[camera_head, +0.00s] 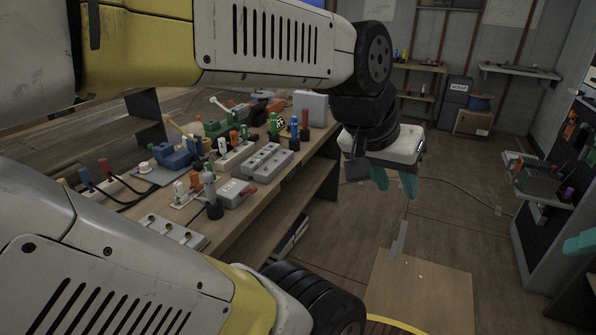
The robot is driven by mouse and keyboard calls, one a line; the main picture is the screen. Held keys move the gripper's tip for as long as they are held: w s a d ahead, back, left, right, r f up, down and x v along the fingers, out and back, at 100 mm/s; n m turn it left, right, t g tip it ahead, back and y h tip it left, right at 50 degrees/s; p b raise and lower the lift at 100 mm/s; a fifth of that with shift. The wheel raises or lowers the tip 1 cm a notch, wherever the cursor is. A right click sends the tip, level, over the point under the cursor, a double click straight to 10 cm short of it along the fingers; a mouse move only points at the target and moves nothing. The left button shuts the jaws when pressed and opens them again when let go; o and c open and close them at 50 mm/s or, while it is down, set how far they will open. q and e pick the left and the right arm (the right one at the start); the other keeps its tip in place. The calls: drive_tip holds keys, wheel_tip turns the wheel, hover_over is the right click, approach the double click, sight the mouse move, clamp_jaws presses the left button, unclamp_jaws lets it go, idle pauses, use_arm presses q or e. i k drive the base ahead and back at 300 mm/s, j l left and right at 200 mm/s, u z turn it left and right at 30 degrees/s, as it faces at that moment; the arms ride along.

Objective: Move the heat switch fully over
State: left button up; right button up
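My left gripper (396,190) hangs to the right of the workbench (262,208), over the floor. Its two teal fingers are apart with nothing between them. The bench holds several switches and fittings. Teal parts at the right picture edge appear to be my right gripper (580,243), mostly cut off.
A grey socket block (264,163), a grey panel with round knobs (166,231) and a blue vise-like block (172,155) crowd the bench. A wooden board (418,290) lies on the floor. Shelves (545,185) stand at right. My arm hides the bench's near left part.

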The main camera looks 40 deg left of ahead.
sight(253, 189)
drive_tip(key=i+u, duration=0.4)
drive_tip(key=i+l+u, duration=0.2)
drive_tip(key=u, duration=0.15)
drive_tip(key=i+l+u, duration=0.2)
drive_tip(key=u, duration=0.2)
drive_tip(key=i+l+u, duration=0.2)
drive_tip(key=u, duration=0.25)
drive_tip(key=i+l+u, duration=0.15)
drive_tip(key=l+u, duration=0.3)
drive_tip(key=i+l+u, duration=0.1)
drive_tip(key=l+u, duration=0.6)
drive_tip(key=u, duration=0.15)
drive_tip(key=l+u, duration=0.45)
